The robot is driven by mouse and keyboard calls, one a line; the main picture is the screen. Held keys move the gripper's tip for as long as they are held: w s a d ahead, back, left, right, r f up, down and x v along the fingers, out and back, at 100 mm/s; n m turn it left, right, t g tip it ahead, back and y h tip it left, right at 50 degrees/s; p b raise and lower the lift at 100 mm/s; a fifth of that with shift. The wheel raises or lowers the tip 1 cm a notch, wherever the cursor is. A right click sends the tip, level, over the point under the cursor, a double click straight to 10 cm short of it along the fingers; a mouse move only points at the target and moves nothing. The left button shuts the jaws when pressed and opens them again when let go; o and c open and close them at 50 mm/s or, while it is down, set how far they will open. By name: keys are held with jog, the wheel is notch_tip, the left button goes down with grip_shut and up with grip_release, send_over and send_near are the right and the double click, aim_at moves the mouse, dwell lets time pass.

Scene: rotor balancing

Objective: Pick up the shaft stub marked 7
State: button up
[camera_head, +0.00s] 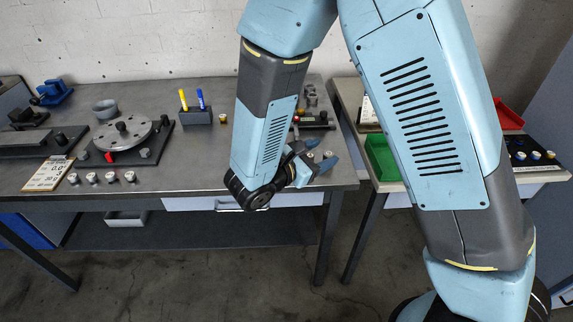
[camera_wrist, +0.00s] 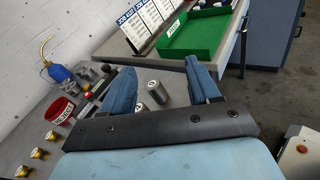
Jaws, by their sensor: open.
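My gripper (camera_head: 321,153) is open and empty over the right front part of the grey workbench (camera_head: 200,178). In the wrist view its two blue fingers (camera_wrist: 160,66) stand wide apart. A silver cylindrical stub (camera_wrist: 156,92) stands upright in the gap between them, as seen from the wrist. A second silver stub (camera_wrist: 140,107) is close beside the left finger and partly hidden. No number is readable on either, so I cannot tell which is marked 7. In the head view a small pale stub top (camera_head: 328,154) shows between the fingers.
Brass-topped pieces (camera_wrist: 37,153) line the left. A green tray (camera_wrist: 198,38) is on the other table. A balancing disc (camera_head: 123,133) sits left.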

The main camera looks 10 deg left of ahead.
jog(key=s+a+f+n+t+y, duration=0.5)
jog(key=a+f+n+y, duration=0.3)
jog(key=a, duration=0.3)
jog(key=shift+h, duration=0.6)
jog(key=x, duration=0.7)
jog(key=shift+w+a+f, duration=0.25)
jog(key=shift+w+f, duration=0.1)
jog(key=shift+w, duration=0.15)
jog(key=shift+a+x, duration=0.2)
jog(key=shift+x, duration=2.55)
jog(key=shift+r, duration=0.1)
jog(key=shift+c, duration=0.2)
grip_shut()
